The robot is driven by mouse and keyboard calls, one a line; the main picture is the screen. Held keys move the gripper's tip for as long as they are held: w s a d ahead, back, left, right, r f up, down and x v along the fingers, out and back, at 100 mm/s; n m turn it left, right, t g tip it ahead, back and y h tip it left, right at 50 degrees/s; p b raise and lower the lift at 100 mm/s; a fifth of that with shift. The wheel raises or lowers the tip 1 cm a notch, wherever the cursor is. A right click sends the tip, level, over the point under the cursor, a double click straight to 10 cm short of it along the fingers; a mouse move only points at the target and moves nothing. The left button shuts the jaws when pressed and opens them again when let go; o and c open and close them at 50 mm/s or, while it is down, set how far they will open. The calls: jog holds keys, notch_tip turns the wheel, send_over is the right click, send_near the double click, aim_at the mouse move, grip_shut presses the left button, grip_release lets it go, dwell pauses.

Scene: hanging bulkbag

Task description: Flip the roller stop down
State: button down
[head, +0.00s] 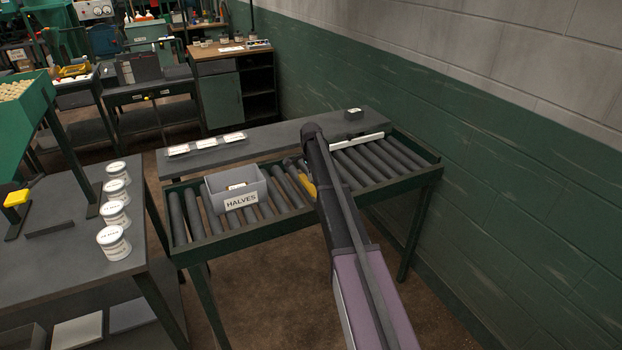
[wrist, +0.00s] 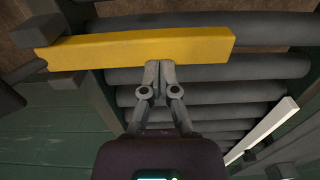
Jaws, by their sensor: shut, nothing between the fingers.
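The yellow bar (wrist: 130,47), which looks like the roller stop, runs across the top of the wrist view over the dark rollers. Its left end sits at a dark bracket (wrist: 68,80). Whether it stands up or lies flat is hard to tell. My gripper (wrist: 159,66) is shut and empty, with its fingertips at the bar's lower edge near its middle; I cannot tell whether they touch. In the head view a short piece of the yellow bar (head: 308,187) shows beside my arm, which hides the rest and the gripper.
A grey bin labelled HALVES (head: 238,190) stands on the roller conveyor (head: 425,172), left of the yellow bar. A white strip (head: 357,141) lies along the conveyor's far side, by a grey shelf (head: 270,138). A green wall (head: 490,160) is close on the right.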

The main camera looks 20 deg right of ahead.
jog(key=shift+r, duration=0.15)
notch_tip(320, 180, up, 4)
jog(key=p, duration=0.4)
jog(key=w+r+p, duration=0.5)
jog(key=r+p, duration=0.3)
jog(key=shift+w+a, duration=0.3)
jog(key=shift+a, duration=0.15)
dwell(0.5)
jog(key=s+a+n, duration=0.3)
jog(key=s+n, duration=0.2)
jog(key=s, duration=0.9)
jog(key=s+a+n, duration=0.4)
jog(key=s+n, duration=0.1)
jog(key=s, duration=1)
jog(key=s+a+n, duration=0.4)
jog(key=s+n, duration=0.2)
jog(key=s, duration=0.9)
jog(key=shift+s, duration=0.15)
